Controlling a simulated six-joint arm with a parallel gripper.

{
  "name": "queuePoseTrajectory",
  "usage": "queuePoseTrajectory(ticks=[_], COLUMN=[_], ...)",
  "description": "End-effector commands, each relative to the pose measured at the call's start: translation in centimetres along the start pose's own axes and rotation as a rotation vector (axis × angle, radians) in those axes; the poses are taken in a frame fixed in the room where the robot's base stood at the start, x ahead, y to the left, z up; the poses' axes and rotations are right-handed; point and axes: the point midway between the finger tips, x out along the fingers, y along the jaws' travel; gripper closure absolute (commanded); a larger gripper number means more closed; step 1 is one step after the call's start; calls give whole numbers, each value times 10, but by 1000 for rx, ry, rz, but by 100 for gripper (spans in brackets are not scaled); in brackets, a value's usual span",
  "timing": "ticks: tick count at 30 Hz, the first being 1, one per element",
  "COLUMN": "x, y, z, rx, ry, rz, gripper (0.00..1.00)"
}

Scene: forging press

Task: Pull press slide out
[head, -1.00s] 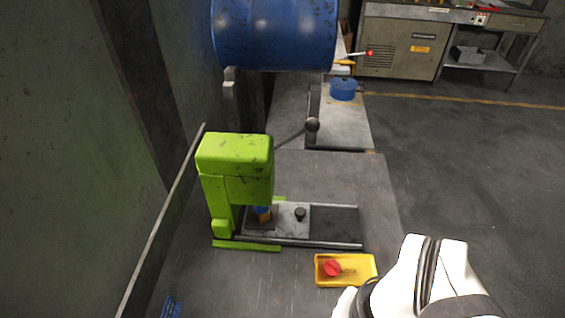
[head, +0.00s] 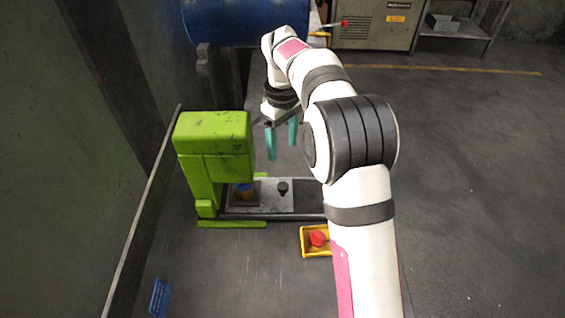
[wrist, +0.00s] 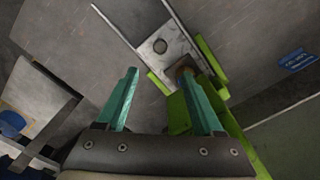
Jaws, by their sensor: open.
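The press (head: 213,150) is a green frame standing on the table at the left. A blue and orange piece (head: 244,190) stands on the slide under the press head. My arm hides the right rail ends.
A yellow tray (head: 305,251) with a red round thing (head: 318,239) lies in front of the rails. A blue drum (head: 235,20) is behind my wrist. A blue item (head: 159,296) lies at the front left.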

Motion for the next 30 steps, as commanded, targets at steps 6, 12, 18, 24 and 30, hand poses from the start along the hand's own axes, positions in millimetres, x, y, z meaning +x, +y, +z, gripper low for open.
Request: queuePoseTrajectory(ticks=[6, 12, 18, 24, 30], x=[46, 95, 133, 145, 145], y=[-1, -1, 0, 0, 0], z=[2, 2, 1, 1, 1], rx=[4, 5, 6, 7, 7], ry=[-3, -3, -1, 0, 1], rz=[-3, -4, -2, 0, 0], gripper=[31, 31, 31, 31, 31])
